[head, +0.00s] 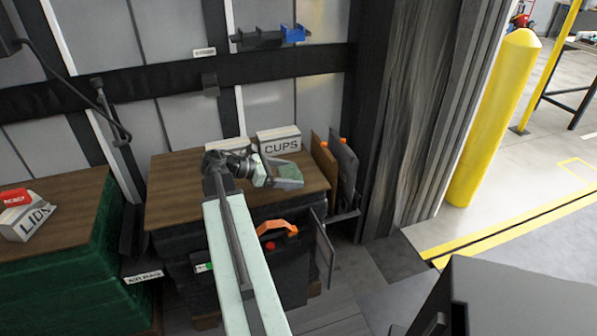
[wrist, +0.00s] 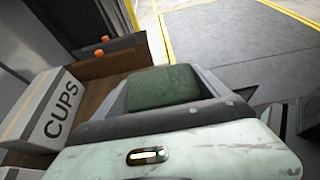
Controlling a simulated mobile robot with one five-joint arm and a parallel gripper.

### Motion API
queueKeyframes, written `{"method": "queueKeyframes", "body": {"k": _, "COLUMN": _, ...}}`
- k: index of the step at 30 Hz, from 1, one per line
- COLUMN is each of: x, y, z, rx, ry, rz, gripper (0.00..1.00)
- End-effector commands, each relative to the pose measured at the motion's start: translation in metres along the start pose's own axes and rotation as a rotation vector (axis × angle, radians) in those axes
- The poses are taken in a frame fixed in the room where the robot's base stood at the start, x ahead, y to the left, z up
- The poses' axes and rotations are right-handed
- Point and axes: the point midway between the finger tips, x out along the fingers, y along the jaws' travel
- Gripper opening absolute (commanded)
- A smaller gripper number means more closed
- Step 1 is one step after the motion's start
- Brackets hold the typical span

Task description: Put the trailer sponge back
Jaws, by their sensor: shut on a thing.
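The green sponge (wrist: 163,87) sits between the fingers of my gripper (wrist: 166,84) in the wrist view. My gripper is shut on it. In the head view my gripper (head: 290,175) is over the right part of the brown-topped stack (head: 178,192), with the sponge (head: 287,171) showing as a small green patch between the fingers. The white CUPS box (head: 279,142) stands behind my gripper on that stack. In the wrist view the CUPS box (wrist: 50,108) is at the left. I cannot tell how high the sponge is above the stack top.
Brown panels with orange knobs (head: 322,150) stand at the stack's right edge. An orange-handled dark case (head: 277,230) is below the top. A green-wrapped stack (head: 75,225) with a LIDS box (head: 28,217) is at the left. A yellow post (head: 492,120) and open floor are at the right.

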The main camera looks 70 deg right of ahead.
Motion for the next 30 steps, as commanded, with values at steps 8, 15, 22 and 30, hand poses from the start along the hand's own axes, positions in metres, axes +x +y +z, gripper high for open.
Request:
{"method": "queueKeyframes", "body": {"k": 8, "x": 0.046, "y": 0.063, "z": 0.011, "rx": 0.000, "ry": 0.000, "rz": 0.000, "gripper": 0.48}}
{"method": "queueKeyframes", "body": {"k": 15, "x": 0.054, "y": 0.070, "z": 0.013, "rx": 0.000, "ry": 0.000, "rz": 0.001, "gripper": 0.48}}
{"method": "queueKeyframes", "body": {"k": 22, "x": 0.067, "y": 0.070, "z": -0.019, "rx": -0.001, "ry": 0.000, "rz": 0.002, "gripper": 0.48}}
{"method": "queueKeyframes", "body": {"k": 30, "x": 0.066, "y": 0.070, "z": -0.019, "rx": -0.001, "ry": 0.000, "rz": 0.002, "gripper": 0.48}}
